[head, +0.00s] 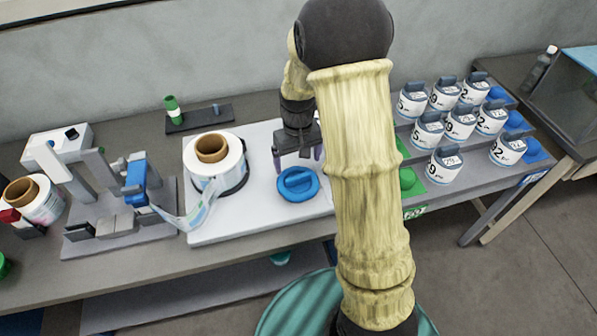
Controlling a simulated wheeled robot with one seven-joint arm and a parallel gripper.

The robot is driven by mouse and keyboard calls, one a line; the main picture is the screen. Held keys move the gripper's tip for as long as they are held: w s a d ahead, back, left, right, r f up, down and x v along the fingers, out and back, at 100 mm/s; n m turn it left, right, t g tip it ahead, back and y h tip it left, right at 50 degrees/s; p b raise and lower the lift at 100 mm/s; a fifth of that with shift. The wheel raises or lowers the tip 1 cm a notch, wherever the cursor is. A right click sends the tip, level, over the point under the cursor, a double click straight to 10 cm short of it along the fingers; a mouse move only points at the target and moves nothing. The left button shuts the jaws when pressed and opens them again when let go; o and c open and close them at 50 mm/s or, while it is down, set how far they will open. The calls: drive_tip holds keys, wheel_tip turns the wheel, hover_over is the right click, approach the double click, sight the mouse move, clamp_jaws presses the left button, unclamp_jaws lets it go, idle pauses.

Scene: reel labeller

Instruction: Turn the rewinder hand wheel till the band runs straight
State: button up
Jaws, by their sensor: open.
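The blue rewinder hand wheel (298,184) lies flat at the front right of a white base plate (250,219). My gripper (299,163) hangs just above and behind the wheel, fingers pointing down and apart, holding nothing. I cannot tell whether a fingertip touches the wheel. The rewinder reel (216,164), white with a brown core, stands on the plate to the left of the wheel. The printed band (186,216) hangs in a slack, twisted curve between the reel and the grey labeller unit (118,228) at left. My arm hides the plate's right end.
A supply reel (40,203) stands at far left. A dark tray (199,119) with a green-capped bottle (173,108) lies at the back. Bare plate lies in front of the reel.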

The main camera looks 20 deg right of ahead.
sight(298, 176)
wheel_tip(298, 176, down, 6)
drive_tip(key=shift+f, duration=0.2)
drive_tip(key=shift+c, duration=0.4)
drive_tip(key=c, duration=0.9)
drive_tip(key=shift+m+p, duration=0.3)
drive_tip(key=shift+m, duration=0.1)
drive_tip(key=m+p, duration=0.1)
drive_tip(key=m, duration=0.4)
drive_tip(key=shift+r, duration=0.15)
drive_tip(key=m+p, duration=0.1)
drive_tip(key=m, duration=0.4)
